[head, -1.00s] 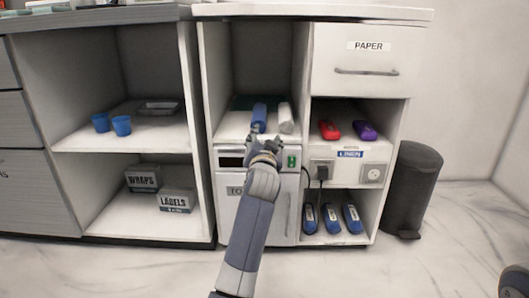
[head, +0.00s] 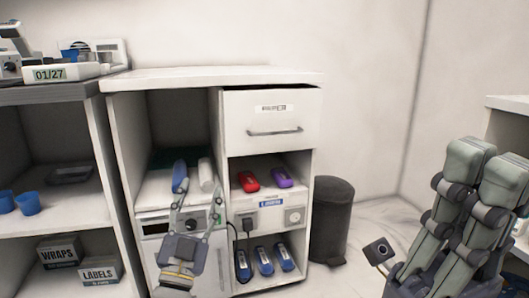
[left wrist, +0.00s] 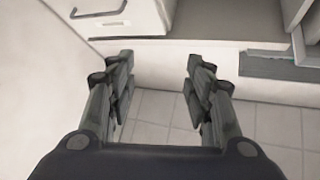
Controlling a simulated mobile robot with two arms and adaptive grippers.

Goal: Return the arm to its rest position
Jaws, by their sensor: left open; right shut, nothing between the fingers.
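My left gripper (head: 196,194) points away in front of the middle cabinet (head: 205,85). Its fingers overlap the opening that holds a blue bottle-like item (head: 180,176) and a white roll (head: 206,174). In the left wrist view the left gripper (left wrist: 158,62) is open, with nothing between its fingers. Pale floor tiles and cabinet fronts show beyond them. My right gripper (head: 486,164) stands large and close at the right edge of the head view. Its two grey-green fingers point up, side by side and shut, with nothing held. The rest of the right arm is out of view.
A red item (head: 248,181) and a purple item (head: 282,177) lie on the cabinet's right shelf, above several blue devices (head: 264,261). A dark bin (head: 331,220) stands right of the cabinet. The WRAPS box (head: 59,252) and LABELS box (head: 100,270) sit lower left.

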